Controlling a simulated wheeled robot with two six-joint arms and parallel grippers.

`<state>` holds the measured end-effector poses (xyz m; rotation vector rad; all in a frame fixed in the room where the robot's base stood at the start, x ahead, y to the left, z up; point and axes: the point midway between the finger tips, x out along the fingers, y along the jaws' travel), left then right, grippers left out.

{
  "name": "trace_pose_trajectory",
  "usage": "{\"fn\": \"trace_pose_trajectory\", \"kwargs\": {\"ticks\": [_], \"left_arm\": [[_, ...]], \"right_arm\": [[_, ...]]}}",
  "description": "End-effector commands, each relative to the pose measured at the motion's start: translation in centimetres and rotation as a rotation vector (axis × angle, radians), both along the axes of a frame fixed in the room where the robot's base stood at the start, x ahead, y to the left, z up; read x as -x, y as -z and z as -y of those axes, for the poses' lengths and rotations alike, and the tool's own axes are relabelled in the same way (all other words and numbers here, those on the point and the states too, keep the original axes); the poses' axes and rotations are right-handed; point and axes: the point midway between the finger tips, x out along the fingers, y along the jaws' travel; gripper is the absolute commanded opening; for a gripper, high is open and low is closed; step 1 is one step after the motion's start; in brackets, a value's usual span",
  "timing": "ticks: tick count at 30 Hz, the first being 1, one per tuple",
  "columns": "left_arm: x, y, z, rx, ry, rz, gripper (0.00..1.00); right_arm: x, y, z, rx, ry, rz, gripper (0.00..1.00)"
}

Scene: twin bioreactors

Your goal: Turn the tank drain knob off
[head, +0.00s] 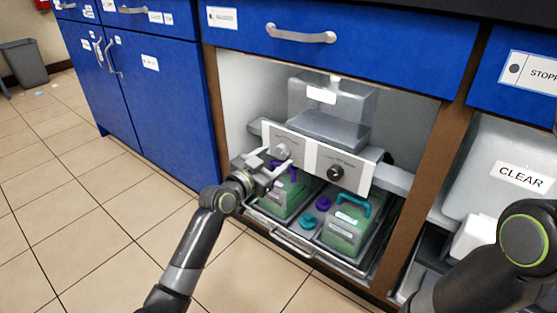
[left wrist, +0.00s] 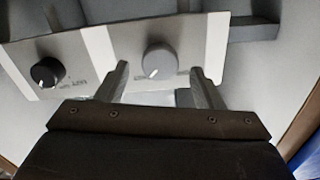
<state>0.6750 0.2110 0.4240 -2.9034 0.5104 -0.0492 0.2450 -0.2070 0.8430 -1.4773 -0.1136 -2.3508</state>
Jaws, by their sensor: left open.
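A panel (head: 307,159) in the open cabinet bay carries two knobs. The grey knob (head: 282,151) is on its left and the black knob (head: 335,173) on its right. The labels are too small to read, so I cannot tell which is the tank drain knob. My left gripper (head: 270,167) is open in front of the grey knob. The black knob (left wrist: 47,72) is to the left there. My right gripper is out of view.
Below the panel, a wire-edged tray (head: 292,243) holds two green containers (head: 345,232) with purple and teal handles, and small caps. A grey tank (head: 330,105) stands above. Blue drawers (head: 340,40) overhang the bay.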

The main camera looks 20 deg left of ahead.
Motion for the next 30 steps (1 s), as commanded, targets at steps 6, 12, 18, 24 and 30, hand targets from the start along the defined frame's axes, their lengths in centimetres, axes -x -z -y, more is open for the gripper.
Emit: {"fn": "trace_pose_trajectory", "kwargs": {"ticks": [6, 12, 18, 24, 30], "left_arm": [[-2.1, 0.1, 0.8, 0.001, 0.001, 0.0, 0.61], [-2.6, 0.0, 0.9, 0.0, 0.0, 0.0, 0.61], [-2.5, 0.0, 0.9, 0.0, 0.0, 0.0, 0.6], [-2.5, 0.0, 0.9, 0.0, 0.0, 0.0, 0.34], [-2.5, 0.0, 0.9, 0.001, 0.0, 0.0, 0.16]], "right_arm": [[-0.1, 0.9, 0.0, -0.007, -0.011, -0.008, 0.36], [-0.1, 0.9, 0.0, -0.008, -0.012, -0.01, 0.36], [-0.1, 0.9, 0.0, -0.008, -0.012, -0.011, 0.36], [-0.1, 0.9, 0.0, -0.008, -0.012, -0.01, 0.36], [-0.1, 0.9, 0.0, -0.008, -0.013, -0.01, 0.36]]}}
